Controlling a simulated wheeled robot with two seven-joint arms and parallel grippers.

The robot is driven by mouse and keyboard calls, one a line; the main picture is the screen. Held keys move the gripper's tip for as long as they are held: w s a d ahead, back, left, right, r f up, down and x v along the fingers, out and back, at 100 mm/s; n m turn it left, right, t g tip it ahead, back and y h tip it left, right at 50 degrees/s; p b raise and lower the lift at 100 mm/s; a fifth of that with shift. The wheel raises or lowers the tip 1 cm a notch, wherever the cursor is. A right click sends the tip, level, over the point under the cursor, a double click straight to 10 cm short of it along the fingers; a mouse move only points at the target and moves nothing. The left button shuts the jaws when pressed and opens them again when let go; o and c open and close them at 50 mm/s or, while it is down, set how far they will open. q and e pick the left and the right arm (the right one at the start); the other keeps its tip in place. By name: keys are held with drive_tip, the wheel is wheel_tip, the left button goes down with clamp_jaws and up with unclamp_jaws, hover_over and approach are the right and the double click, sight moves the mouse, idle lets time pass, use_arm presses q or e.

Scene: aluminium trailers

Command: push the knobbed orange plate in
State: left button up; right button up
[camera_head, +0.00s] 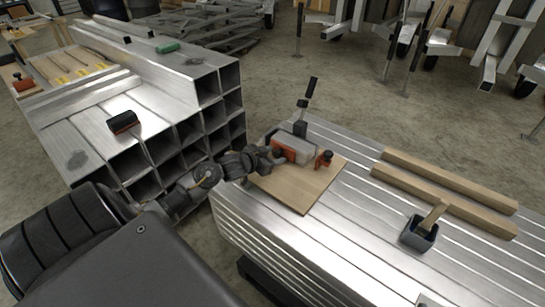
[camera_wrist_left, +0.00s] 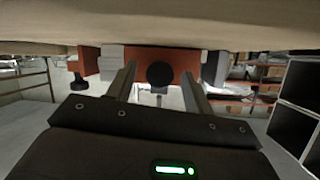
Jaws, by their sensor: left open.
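The orange plate (camera_head: 291,148) with a round black knob stands against a grey metal block (camera_head: 296,146) on a wooden board (camera_head: 300,187). In the left wrist view the orange plate (camera_wrist_left: 181,65) is straight ahead, its dark knob (camera_wrist_left: 160,74) between my fingers. My left gripper (camera_head: 270,155) is open, close in front of the plate at the board's left side. In the wrist view its two fingers (camera_wrist_left: 160,85) stand apart on either side of the knob; I cannot tell whether they touch the plate. My right gripper is not in view.
A smaller orange piece with a black knob (camera_head: 324,159) sits right of the block. An upright black-handled lever (camera_head: 306,100) stands behind. Two wooden bars (camera_head: 440,185) and a dark cup (camera_head: 419,233) lie to the right on the aluminium stack (camera_head: 350,235). Square tubes (camera_head: 185,140) fill the left.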

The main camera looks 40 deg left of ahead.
use_arm(q)
drive_tip(key=shift+w, duration=0.15)
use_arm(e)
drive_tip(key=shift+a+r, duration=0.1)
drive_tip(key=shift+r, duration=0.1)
use_arm(q)
clamp_jaws()
drive_tip(key=shift+w+r+p, duration=0.1)
drive_tip(key=shift+p, duration=0.9)
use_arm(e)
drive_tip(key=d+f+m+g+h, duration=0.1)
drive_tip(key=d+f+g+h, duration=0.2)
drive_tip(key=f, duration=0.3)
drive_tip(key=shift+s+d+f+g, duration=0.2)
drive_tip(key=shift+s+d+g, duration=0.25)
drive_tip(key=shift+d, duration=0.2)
use_arm(q)
unclamp_jaws()
